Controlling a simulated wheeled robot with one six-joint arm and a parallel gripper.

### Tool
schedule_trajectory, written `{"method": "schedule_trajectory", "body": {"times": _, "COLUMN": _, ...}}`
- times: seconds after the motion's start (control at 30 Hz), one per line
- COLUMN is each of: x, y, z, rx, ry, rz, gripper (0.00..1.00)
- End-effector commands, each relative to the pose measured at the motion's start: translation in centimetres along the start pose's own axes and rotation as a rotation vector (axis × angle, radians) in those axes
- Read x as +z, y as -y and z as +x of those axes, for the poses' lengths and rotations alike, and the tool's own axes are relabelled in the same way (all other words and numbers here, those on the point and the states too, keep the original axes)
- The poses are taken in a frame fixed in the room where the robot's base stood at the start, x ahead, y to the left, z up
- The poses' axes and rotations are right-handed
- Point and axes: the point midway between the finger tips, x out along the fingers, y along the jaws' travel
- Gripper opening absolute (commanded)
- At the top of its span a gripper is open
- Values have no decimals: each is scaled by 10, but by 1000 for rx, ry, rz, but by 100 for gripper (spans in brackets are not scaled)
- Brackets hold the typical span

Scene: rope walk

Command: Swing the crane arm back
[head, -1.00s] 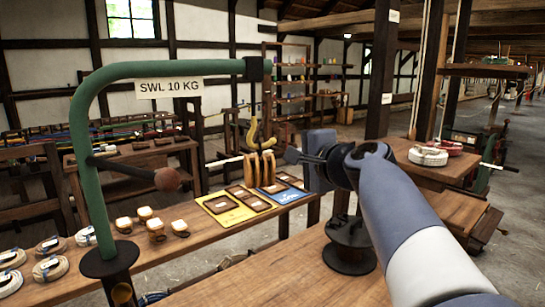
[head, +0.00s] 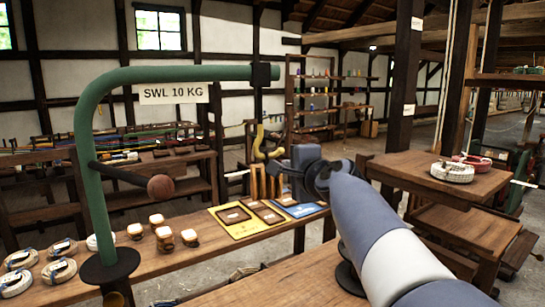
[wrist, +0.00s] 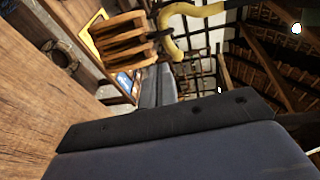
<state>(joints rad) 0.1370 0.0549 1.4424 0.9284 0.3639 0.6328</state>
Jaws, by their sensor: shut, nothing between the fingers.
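The green crane arm (head: 190,74) curves up from its post and reaches right across the head view, with a sign reading SWL 10 KG. A dark rod with a round wooden knob (head: 160,187) sticks out from the post. A yellow hook (head: 262,143) hangs below the arm's dark end block. Upright wooden slats (head: 258,180) are below the hook, partly behind my gripper (head: 279,166). My gripper is shut and empty, near the slats and right of the hook. The wrist view shows the slats (wrist: 112,42) and hook (wrist: 198,10) close by; contact cannot be told.
A wooden bench (head: 200,262) carries coils of rope, small pale-topped pieces (head: 163,236) and yellow and blue boards (head: 235,218). A table (head: 440,190) with white and red rope coils stands at right. Shelves stand behind; open floor lies at the right back.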

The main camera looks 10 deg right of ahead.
Motion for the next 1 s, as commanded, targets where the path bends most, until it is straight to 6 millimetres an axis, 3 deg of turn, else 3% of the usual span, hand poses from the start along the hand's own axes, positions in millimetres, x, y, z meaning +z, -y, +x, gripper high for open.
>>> {"method": "schedule_trajectory", "body": {"times": 0.1, "x": 0, "y": 4, "z": 20, "rx": 2, "ry": 1, "rz": -1, "gripper": 0}}
{"method": "schedule_trajectory", "body": {"times": 0.3, "x": 0, "y": 11, "z": 41, "rx": 2, "ry": 1, "rz": 0, "gripper": 0}}
{"method": "schedule_trajectory", "body": {"times": 0.87, "x": 0, "y": 12, "z": 51, "rx": 1, "ry": 0, "rz": -1, "gripper": 0}}
{"method": "schedule_trajectory", "body": {"times": 1.0, "x": -2, "y": 16, "z": 65, "rx": 2, "ry": 0, "rz": 0, "gripper": 0}}
